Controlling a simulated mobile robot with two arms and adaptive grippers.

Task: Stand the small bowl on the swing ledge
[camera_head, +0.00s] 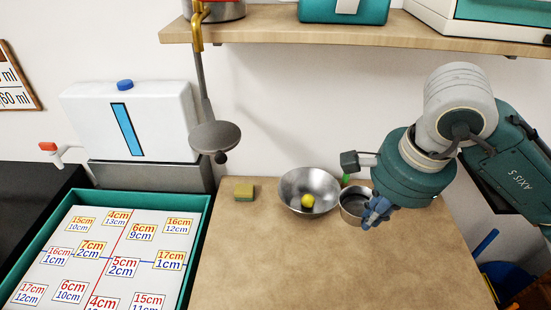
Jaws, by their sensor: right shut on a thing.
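The small metal bowl (352,205) is at the right of the wooden worktop, just right of a larger metal bowl. My right gripper (375,211), with blue fingers, reaches down from the right and is shut on the small bowl's right side. My arm hides part of the bowl, and I cannot tell whether its base touches the worktop. The swing ledge looks to be the round grey disc (215,136) on a dark post, left of centre and above the worktop. Its top is bare. My left gripper is out of view.
The larger bowl (293,186) holds a yellow ball (307,201). A yellow-green sponge (244,190) lies left of it. A white tank (140,120) stands behind a teal-rimmed numbered tray (203,215). A wooden shelf (340,30) overhangs the back. The worktop's front (320,270) is clear.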

